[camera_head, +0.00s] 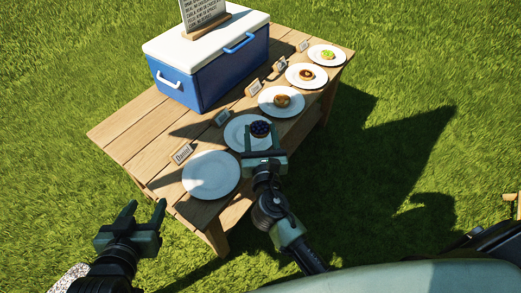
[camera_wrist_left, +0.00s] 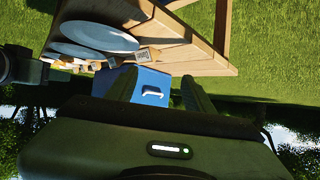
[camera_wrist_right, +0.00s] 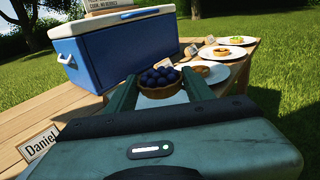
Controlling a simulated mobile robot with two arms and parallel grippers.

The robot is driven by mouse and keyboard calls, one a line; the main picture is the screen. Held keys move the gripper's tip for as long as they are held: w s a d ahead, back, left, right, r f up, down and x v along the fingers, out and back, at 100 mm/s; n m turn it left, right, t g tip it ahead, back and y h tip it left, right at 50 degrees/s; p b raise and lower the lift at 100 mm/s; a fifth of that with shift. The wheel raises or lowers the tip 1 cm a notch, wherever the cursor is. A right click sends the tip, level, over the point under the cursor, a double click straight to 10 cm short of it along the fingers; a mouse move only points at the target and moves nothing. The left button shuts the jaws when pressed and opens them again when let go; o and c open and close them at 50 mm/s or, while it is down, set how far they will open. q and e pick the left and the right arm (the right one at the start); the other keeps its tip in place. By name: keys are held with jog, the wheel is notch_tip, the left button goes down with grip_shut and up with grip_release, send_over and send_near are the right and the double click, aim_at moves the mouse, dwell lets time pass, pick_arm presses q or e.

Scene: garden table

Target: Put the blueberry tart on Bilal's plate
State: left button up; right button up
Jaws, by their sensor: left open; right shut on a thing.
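The blueberry tart (camera_head: 260,128), a small crust topped with dark berries, is between the fingers of my right gripper (camera_head: 264,138). The right wrist view also shows the tart (camera_wrist_right: 159,84) held between both fingertips. In the head view it overlaps the right part of the second plate from the front (camera_head: 238,138); I cannot tell if it touches the plate. The card behind this plate (camera_head: 222,117) is too small to read. Bilal's name is not legible anywhere. My left gripper (camera_head: 145,212) is open and empty, off the table's near left edge.
An empty plate (camera_head: 211,175) at the near end has a card reading Daniel (camera_head: 182,154). A blue cooler (camera_head: 207,75) with a sign (camera_head: 203,12) stands behind. The table's left end is clear.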

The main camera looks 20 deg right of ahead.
aim_at(260, 149)
notch_tip(260, 149, down, 2)
jog(key=shift+f+b, duration=0.25)
jog(key=shift+b, duration=0.35)
jog(key=shift+f, duration=0.15)
notch_tip(260, 149, down, 4)
jog(key=shift+r+b, duration=0.25)
jog(key=shift+b, duration=1)
pick_arm(q)
jog(key=w+d+r+t+h, duration=0.1)
jog(key=r+t+h, duration=0.1)
jog(key=r+t, duration=0.3)
jog(key=w+d+r+t+h, duration=0.1)
jog(key=r+t, duration=0.4)
jog(key=r, duration=0.7)
jog(key=shift+d+r+m+t+h, duration=0.3)
jog(key=shift+d+r+h, duration=0.1)
jog(key=shift+d, duration=0.15)
pick_arm(e)
jog(key=shift+f+b, duration=0.3)
jog(key=shift+f, duration=0.15)
jog(key=o, duration=1.4)
jog(key=shift+c, duration=0.2)
pick_arm(q)
jog(key=shift+s+r+t, duration=0.65)
jog(key=shift+r+t, duration=0.15)
jog(key=shift+r, duration=0.2)
pick_arm(e)
jog(key=shift+r, duration=0.1)
